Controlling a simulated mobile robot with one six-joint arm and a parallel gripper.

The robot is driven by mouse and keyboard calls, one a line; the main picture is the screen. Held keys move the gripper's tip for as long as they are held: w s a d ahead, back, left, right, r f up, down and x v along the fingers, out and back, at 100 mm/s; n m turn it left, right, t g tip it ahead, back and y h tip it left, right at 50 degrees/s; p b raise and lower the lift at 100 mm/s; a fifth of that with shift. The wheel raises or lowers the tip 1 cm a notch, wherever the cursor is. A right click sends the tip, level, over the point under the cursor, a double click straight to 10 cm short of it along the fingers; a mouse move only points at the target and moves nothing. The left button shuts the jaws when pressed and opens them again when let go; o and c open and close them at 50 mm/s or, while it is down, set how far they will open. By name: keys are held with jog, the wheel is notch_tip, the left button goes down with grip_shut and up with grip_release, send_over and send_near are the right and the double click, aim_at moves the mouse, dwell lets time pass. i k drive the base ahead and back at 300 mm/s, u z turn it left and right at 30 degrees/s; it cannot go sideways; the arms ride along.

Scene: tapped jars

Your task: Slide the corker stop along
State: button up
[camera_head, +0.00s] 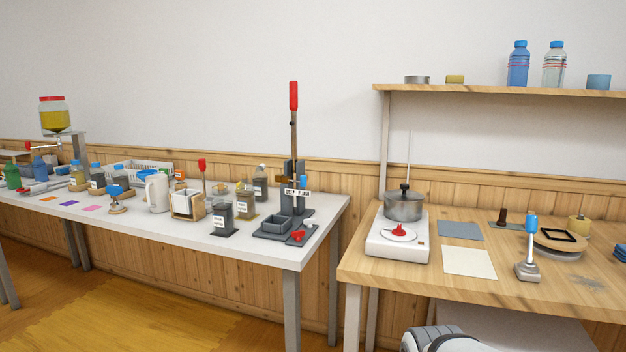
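The corker appears to be the tall dark press (291,170) with a long red-topped lever (293,96), upright at the right end of the white table. A small sign reading roughly "DEEP FLUSH" (297,192) is on its front, with a small blue part (303,181) just above it. A red knob (298,236) sits low at the front right of its dark base. I cannot tell which of these parts is the stop, or its setting. My gripper is not in view; only a pale piece of my own arm shows at the bottom edge.
The white table (170,226) also bears several labelled jars and a white jug (157,192). A gap separates it from the wooden bench (480,285) at right, with a pot (403,204) on a hotplate. A shelf (440,89) with bottles hangs above the bench.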

aim_at(279, 177)
jog(key=u, duration=0.15)
jog(key=i, duration=0.9)
jog(key=z, duration=0.05)
